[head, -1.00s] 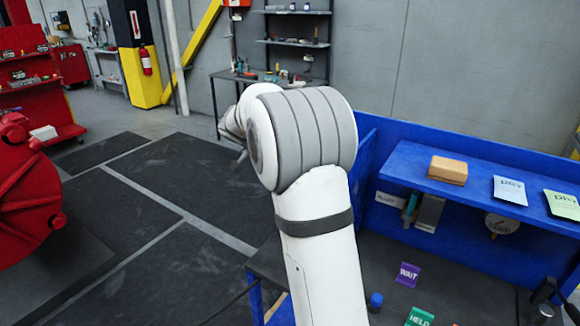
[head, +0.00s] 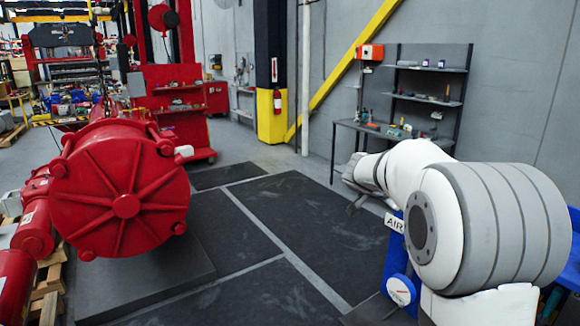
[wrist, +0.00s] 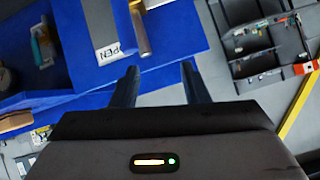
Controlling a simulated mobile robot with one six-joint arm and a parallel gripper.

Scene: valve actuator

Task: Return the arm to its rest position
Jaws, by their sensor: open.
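My gripper (wrist: 158,85) shows in the wrist view with its two dark fingers apart and nothing between them. Beyond the fingers are the edge of a blue bench and grey floor. In the head view my white and grey arm is at the right, folded with its elbow nearest the camera. Its wrist end points left, and the fingers are too small and partly hidden there to tell their opening.
A large red valve actuator (head: 120,190) stands at the left on a dark platform. A blue bench (head: 398,262) is partly hidden behind my arm. A shelf unit (head: 425,90) stands at the back wall. Dark floor mats (head: 290,225) between actuator and arm are clear.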

